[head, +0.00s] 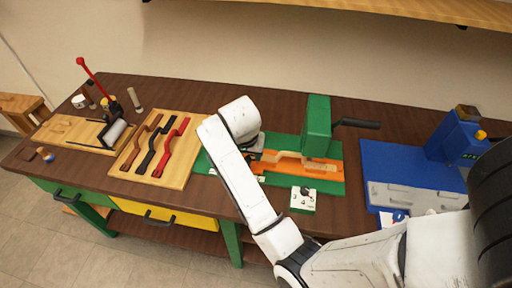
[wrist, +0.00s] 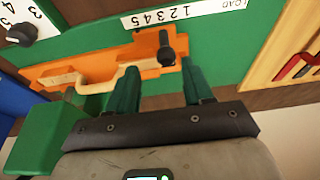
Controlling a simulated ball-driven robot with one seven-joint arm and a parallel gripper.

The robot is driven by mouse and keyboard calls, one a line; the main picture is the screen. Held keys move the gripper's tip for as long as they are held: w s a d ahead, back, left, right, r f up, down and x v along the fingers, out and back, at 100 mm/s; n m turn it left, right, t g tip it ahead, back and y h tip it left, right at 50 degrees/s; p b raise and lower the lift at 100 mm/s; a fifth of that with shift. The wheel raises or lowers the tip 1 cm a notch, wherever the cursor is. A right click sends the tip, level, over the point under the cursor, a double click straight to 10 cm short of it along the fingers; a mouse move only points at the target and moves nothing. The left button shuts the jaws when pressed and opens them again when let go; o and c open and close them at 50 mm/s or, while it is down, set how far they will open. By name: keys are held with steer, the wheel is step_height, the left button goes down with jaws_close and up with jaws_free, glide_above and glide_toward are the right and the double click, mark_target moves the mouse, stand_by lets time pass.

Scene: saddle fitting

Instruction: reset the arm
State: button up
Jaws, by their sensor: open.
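My gripper (wrist: 160,78) is open in the wrist view, its two dark green fingers apart with nothing seen between them. The fingers point toward the front edge of an orange fixture (wrist: 140,66) on a green mat; I cannot tell whether they touch it. A tan curved piece (wrist: 88,80) lies on the fixture, and a black knob or clamp (wrist: 166,46) stands near its end. In the head view my white arm reaches over the bench and hides most of the gripper. The orange fixture (head: 270,170) and the tan piece (head: 285,155) show to its right.
A green block (head: 316,125) with a black lever stands behind the fixture. A dial box (head: 302,199) sits in front. A blue mat (head: 385,160) with a blue machine (head: 455,138) is at right. A wooden tray (head: 128,172) holds brown, black and red curved pieces at left, beside a roller board (head: 62,130).

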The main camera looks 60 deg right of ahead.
steer(key=s+a+n+t+y, duration=0.2)
steer(key=s+a+n, duration=0.3)
steer(key=a+n, duration=0.3)
steer(key=s+a+n+t+y, duration=0.1)
steer(key=s+a+n+t, duration=0.1)
steer(key=s+a+n, duration=0.5)
steer(key=s+f+m+g+b, duration=0.1)
steer(key=s+f+g+b, duration=0.1)
steer(key=f, duration=0.4)
steer(key=s+a+f+g+b, duration=0.1)
steer(key=s+f+g+b, duration=0.1)
steer(key=s+f, duration=0.3)
steer(key=shift+s+f+m+b, duration=0.3)
steer(key=shift+f+m+b, duration=0.1)
steer(key=shift+f+b, duration=0.3)
